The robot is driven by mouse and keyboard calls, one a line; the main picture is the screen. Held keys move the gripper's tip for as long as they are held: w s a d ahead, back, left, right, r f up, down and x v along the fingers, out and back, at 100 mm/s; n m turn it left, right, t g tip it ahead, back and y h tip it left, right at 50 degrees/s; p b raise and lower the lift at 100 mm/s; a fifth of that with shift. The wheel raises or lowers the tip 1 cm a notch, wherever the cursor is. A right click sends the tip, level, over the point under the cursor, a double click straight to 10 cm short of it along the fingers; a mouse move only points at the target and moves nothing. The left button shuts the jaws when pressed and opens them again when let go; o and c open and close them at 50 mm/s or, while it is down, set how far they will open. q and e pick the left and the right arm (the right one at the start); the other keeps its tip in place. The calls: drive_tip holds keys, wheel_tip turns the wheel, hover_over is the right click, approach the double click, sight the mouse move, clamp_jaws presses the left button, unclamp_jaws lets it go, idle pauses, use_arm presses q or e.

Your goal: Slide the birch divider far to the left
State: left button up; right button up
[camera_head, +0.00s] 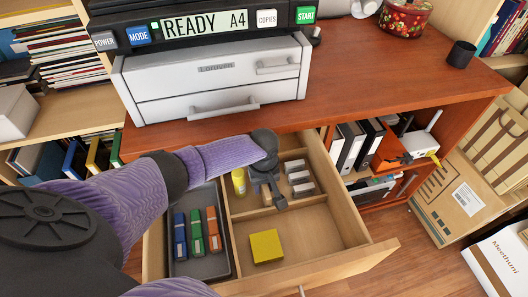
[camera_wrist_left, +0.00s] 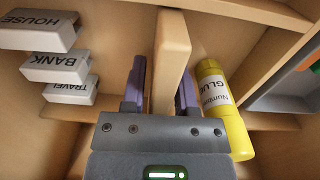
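The birch divider (camera_wrist_left: 172,50) is a pale wooden slat standing upright in the drawer's back compartment, between the yellow glue bottle (camera_wrist_left: 222,110) and several small grey boxes (camera_wrist_left: 60,66). In the head view my left gripper (camera_head: 275,200) reaches down into the drawer and hides most of the divider. In the left wrist view its two fingers stand on either side of the divider. A narrow gap shows on the left side, so the gripper looks open around it. The glue bottle also shows in the head view (camera_head: 239,182), left of the gripper. My right gripper is not in view.
The open drawer (camera_head: 345,262) holds a dark tray (camera_head: 215,268) with blue, green and orange items at left. A yellow block (camera_head: 266,246) lies in the front compartment. The white printer (camera_head: 215,85) stands on the desk above. Binders (camera_head: 358,145) fill the shelf at right.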

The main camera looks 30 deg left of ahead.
use_arm(q)
drive_tip(key=shift+r, duration=0.15)
wheel_tip(320, 180, up, 9)
drive_tip(key=p, duration=0.6)
drive_tip(key=shift+r, duration=0.35)
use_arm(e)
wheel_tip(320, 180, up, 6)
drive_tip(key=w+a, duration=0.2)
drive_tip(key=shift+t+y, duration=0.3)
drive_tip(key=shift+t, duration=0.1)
